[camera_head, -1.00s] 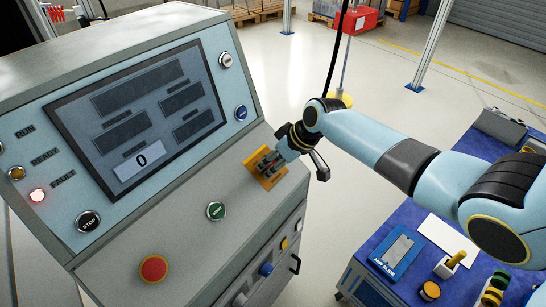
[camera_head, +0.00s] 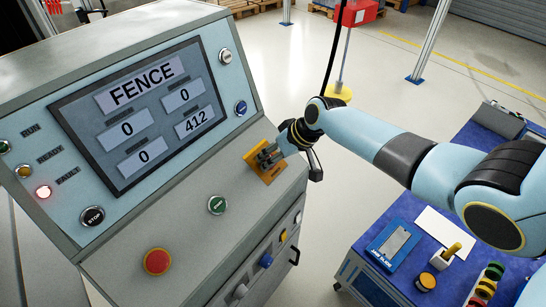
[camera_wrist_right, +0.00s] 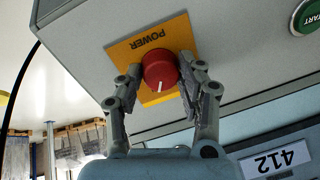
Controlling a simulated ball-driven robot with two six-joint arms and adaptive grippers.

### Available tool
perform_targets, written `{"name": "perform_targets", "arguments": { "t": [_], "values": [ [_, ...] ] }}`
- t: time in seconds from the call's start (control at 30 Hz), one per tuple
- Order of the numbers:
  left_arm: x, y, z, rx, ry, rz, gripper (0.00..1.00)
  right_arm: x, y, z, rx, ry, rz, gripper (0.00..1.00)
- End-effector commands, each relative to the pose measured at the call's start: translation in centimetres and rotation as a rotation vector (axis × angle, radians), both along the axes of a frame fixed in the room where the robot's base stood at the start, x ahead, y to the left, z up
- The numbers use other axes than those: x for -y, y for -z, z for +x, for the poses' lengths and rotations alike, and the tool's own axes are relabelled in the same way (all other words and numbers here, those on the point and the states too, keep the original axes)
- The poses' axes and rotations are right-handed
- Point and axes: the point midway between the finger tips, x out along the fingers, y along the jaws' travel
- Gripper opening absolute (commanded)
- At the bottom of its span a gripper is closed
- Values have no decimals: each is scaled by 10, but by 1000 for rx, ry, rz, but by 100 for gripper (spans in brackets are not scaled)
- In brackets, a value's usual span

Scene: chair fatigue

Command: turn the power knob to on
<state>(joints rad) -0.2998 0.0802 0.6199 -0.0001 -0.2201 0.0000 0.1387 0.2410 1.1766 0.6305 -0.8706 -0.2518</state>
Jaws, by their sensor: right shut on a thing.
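The red power knob (camera_wrist_right: 160,71) sits on a yellow plate (camera_wrist_right: 121,54) marked POWER, upside down in the right wrist view. My right gripper (camera_wrist_right: 158,82) is shut on the knob, one finger on each side. A white mark on the knob points toward the gripper's palm. In the head view, my right gripper (camera_head: 267,158) is at the yellow plate (camera_head: 257,169) on the console's right end and hides the knob. The console screen (camera_head: 140,115) is lit and reads FENCE with several numbers. My left gripper is not in view.
The console has a green START button (camera_head: 217,205), a red button (camera_head: 157,261) and a black STOP button (camera_head: 92,216). A blue table (camera_head: 375,283) with small items stands at the lower right.

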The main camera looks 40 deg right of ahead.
Motion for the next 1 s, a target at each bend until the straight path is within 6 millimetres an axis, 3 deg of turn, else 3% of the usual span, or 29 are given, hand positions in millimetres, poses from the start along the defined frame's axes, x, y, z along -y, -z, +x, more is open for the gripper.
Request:
{"name": "perform_targets", "arguments": {
  "t": [0.03,0.07,0.23,0.5,0.67,1.0],
  "values": [
    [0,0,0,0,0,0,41,0,0,0,0,1,0,6],
    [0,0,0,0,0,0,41,0,0,0,0,1,0,40],
    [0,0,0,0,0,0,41,0,0,0,0,0,0,61],
    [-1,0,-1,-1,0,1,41,0,-1,0,0,-1,0,61],
    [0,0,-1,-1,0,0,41,5,-11,-7,2,-1,-3,61],
    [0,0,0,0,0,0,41,22,-71,-41,2,-3,-5,61]
  ]
}}
